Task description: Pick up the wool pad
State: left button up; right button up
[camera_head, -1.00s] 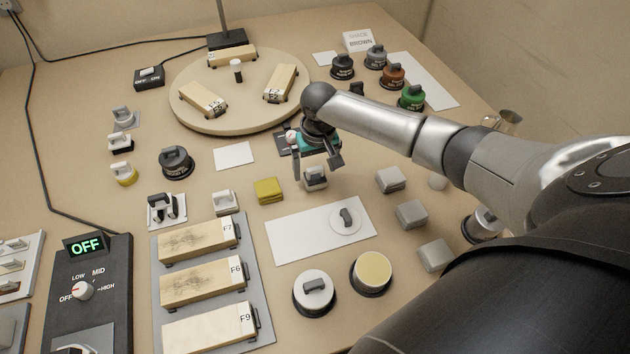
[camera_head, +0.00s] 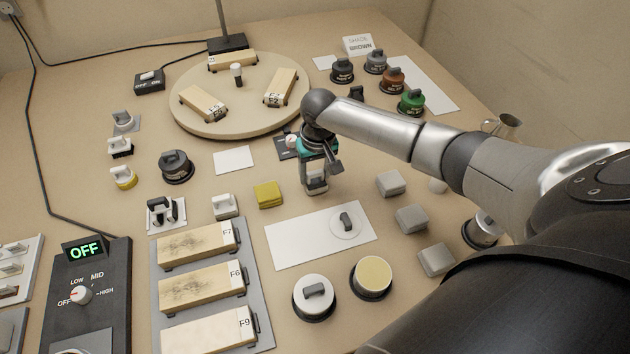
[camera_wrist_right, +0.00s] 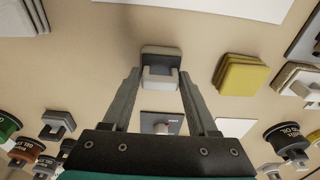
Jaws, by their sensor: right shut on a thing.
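The wool pad, as I take it to be, is a small grey pad with a pale block handle (camera_wrist_right: 160,75). In the head view it shows below my right gripper (camera_head: 316,178), left of the grey blocks. My right gripper (camera_wrist_right: 160,80) has its two fingers on either side of the handle and is shut on it. I cannot tell whether the pad touches the bench or is slightly above it. My left gripper is not in view.
A yellow pad stack (camera_head: 268,194) lies left of the gripper. A white sheet (camera_head: 290,240) with a round, knobbed piece lies in front. Grey blocks (camera_head: 391,184) stand to the right. A round turntable (camera_head: 235,112) with wooden blocks is behind.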

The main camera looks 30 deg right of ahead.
aim_at(315, 172)
jog(key=shift+c, duration=0.9)
notch_tip(315, 172, up, 20)
jog(key=p, duration=0.6)
